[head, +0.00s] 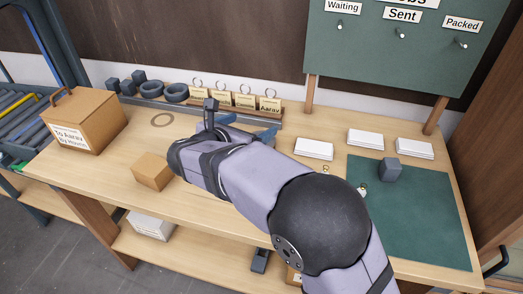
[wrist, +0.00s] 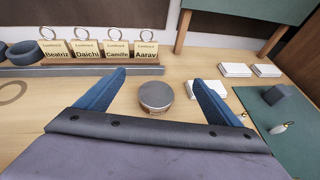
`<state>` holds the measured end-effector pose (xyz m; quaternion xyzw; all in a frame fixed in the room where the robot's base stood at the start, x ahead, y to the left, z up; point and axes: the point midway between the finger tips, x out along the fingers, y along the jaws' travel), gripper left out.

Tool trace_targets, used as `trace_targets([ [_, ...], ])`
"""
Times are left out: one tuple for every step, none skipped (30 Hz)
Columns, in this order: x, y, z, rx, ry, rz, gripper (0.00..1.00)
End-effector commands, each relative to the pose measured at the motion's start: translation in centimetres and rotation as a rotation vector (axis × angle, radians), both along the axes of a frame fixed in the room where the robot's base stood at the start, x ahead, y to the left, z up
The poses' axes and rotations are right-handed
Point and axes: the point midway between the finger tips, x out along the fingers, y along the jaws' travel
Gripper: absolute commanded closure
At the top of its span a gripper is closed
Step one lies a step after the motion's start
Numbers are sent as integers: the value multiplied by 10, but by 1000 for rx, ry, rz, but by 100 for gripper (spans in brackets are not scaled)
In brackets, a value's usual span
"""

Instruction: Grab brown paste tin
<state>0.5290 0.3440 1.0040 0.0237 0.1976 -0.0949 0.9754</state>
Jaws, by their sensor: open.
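A small round tin (wrist: 156,94) with a grey-brown lid and a brownish side stands on the wooden bench in the wrist view. My gripper (wrist: 159,78) is open, with one blue finger to the left of the tin and one to the right. There is a gap on both sides, and nothing is held. In the head view my gripper (head: 248,126) is over the back middle of the bench, partly hidden by my arm. The tin is hidden there behind my arm.
Name-tagged cards (head: 245,101) with rings stand in a rack behind the gripper. White card stacks (head: 314,149) and a green mat (head: 430,225) with a grey block (head: 390,170) lie to the right. A small cardboard box (head: 152,172) and a larger handled box (head: 85,120) are left.

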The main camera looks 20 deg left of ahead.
Motion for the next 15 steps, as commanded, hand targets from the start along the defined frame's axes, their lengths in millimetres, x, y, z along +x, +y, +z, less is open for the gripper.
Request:
trace_targets([
  [-2,10,-11,-28,-9,27,13],
  [-1,6,-20,-26,-5,20,13],
  [-1,5,-31,-25,-3,18,13],
  [-1,5,-40,-24,-4,18,13],
  [-1,5,-47,-23,-4,17,13],
  [-1,5,-57,-21,-4,16,13],
  [-1,5,-63,-22,-5,16,13],
  [-1,5,-68,-18,-5,16,13],
  [-1,4,-75,-18,-5,15,13],
  [-1,4,-81,-17,-5,15,13],
  [-1,5,-84,-17,-6,15,13],
  [-1,4,-88,-14,-6,14,13],
  [-1,4,-90,-14,-6,14,13],
  [-1,4,-91,-13,-6,14,13],
  [-1,4,-92,-12,-6,13,13],
])
